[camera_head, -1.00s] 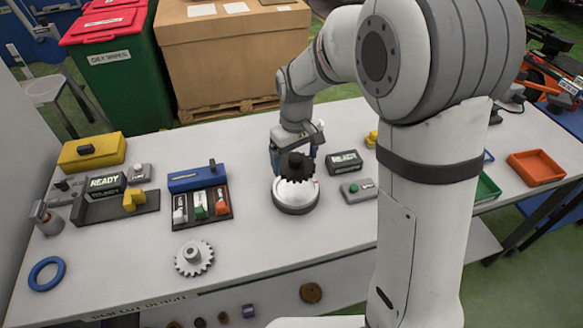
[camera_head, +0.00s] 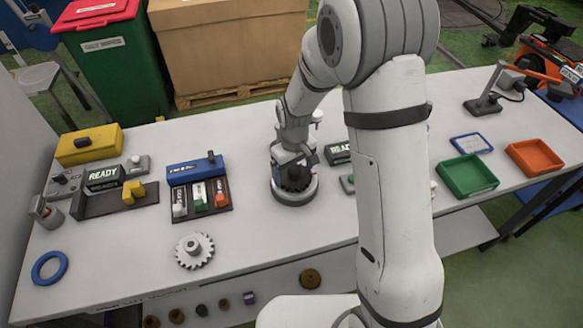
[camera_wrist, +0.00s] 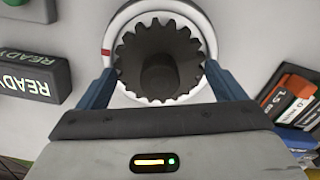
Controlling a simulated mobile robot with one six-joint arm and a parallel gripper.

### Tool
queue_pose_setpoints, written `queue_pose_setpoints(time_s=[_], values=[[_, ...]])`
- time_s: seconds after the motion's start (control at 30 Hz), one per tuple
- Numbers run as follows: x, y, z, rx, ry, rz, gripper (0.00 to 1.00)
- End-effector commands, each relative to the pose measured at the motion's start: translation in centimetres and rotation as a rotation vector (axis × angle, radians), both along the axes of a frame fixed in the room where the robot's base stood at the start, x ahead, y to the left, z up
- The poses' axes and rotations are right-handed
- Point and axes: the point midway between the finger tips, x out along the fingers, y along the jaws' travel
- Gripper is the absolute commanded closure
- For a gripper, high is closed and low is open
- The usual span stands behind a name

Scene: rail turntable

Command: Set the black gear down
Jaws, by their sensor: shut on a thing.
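The black gear (camera_wrist: 158,62) has a toothed rim and a round hub at its middle. In the wrist view it lies between the two blue fingers of my gripper (camera_wrist: 160,84), which are shut on it. Behind it is the round turntable (camera_wrist: 118,24), white with a grey rim and a red mark. In the head view my gripper (camera_head: 291,172) is low over the turntable (camera_head: 294,199), with the dark gear (camera_head: 293,180) between them. I cannot tell whether the gear touches the turntable's top.
A light grey gear (camera_head: 194,250) lies at the front of the table. A blue box with several coloured items (camera_head: 200,186) is left of the turntable. A READY display (camera_wrist: 27,77) is close by, partly behind my arm. Green (camera_head: 468,177) and orange (camera_head: 535,158) trays stand at right.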

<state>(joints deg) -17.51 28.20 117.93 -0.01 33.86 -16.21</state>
Motion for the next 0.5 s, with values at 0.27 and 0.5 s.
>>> queue_pose_setpoints(time_s=[0.27,0.5], values=[[0.03,0.06,-0.23,0.001,-0.001,0.001,0.50],[-0.02,0.07,-0.23,0.000,0.000,0.001,0.00]])
